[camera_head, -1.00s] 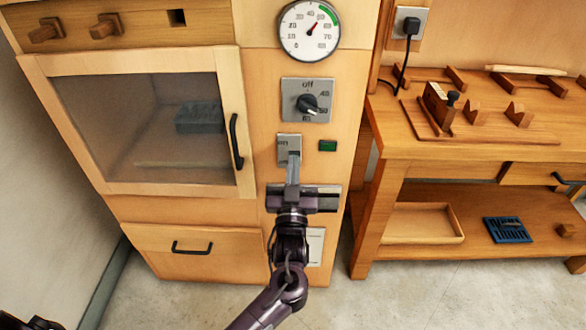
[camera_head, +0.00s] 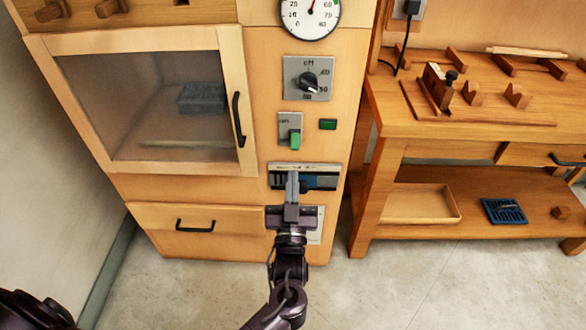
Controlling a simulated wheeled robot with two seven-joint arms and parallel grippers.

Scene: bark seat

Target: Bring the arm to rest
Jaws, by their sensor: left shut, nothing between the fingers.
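My left gripper (camera_head: 292,178) is shut with nothing between its fingers. It points up the picture at the front of the wooden cabinet (camera_head: 262,100). Its fingertips overlap the dark slotted panel (camera_head: 318,180) below the switch; I cannot tell whether they touch it. The switch plate (camera_head: 284,122) with its green switch (camera_head: 295,139) is just above the fingertips, apart from them in the picture. The right gripper does not show.
The cabinet has a glazed door with a black handle (camera_head: 238,120), a dial knob (camera_head: 308,82), a gauge (camera_head: 309,12) and a drawer (camera_head: 170,232). A small green light (camera_head: 328,124) is beside the switch. A wooden workbench (camera_head: 480,124) stands right. Floor in front is clear.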

